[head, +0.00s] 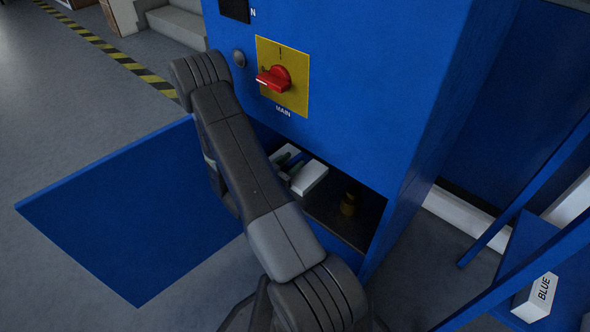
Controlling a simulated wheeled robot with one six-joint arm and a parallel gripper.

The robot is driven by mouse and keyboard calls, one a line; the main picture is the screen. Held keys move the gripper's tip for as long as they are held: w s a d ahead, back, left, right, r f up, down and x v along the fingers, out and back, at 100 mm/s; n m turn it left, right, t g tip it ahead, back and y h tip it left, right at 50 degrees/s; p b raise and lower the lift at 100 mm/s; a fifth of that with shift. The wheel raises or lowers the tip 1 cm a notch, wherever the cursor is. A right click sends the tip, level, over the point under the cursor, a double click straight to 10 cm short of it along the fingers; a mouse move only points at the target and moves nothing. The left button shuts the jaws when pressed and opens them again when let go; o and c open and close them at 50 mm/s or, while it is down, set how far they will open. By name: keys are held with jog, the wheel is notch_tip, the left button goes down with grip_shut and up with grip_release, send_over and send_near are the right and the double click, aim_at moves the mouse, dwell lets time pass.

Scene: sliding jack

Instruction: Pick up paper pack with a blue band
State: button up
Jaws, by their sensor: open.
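Inside the open low compartment of the blue cabinet (370,110) lies a small group of white pieces with dark blue and dark green parts. The nearer white block (311,178) shows best, and a smaller white piece lies behind it to the left. I cannot tell for sure which one is the paper pack with a blue band, as my arm covers part of the group. My arm reaches up across the cabinet front and bends down again at the left. My gripper does not show; the arm hides its end.
A blue panel (130,215) sticks out low at the left. A red switch (274,79) is above the opening. A white box labelled BLUE (536,297) sits at the lower right among blue bars.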

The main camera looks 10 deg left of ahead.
jog(key=shift+x, duration=1)
grip_shut()
